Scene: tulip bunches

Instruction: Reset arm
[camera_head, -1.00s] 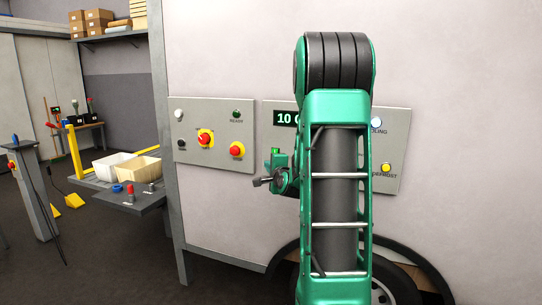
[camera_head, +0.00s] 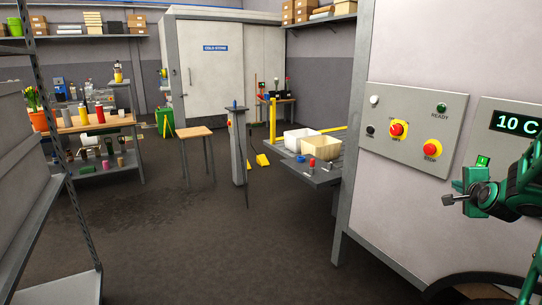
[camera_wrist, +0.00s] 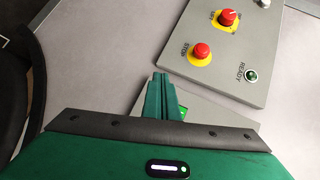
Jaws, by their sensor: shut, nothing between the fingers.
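My gripper (camera_wrist: 160,96) shows in the wrist view with its two green fingers together and nothing between them. In the head view my gripper (camera_head: 473,182) is at the right edge, in front of the pale wall of a large cabinet and below and right of its button panel. Most of my arm is outside the head view. The fingers point towards the panel wall in the wrist view. Whether they touch it I cannot tell, but a gap seems to show.
A display (camera_head: 515,122) reads 10 C.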

